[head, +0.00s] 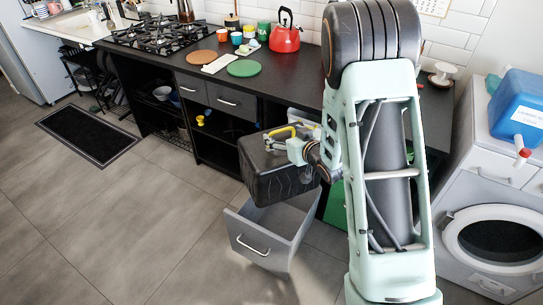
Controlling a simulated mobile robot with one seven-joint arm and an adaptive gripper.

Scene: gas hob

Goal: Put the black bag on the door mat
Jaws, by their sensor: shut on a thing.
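The black bag (275,178) is a dark, boxy thing in the middle of the head view. It hangs above and partly over an open grey drawer. My gripper (277,141), with yellow and pale green parts, is at the top of the bag and shut on it. The exact grip point is too small to make out. The door mat (89,134) is a dark rectangle with a lighter border line, flat on the floor at the left, well apart from the bag. Nothing lies on the mat.
The open drawer (262,248) juts out below the bag. A black counter (274,68) with a gas hob (160,36) and a red kettle (285,36) runs behind. A washing machine (492,237) stands at right. The tiled floor (150,215) between drawer and mat is clear.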

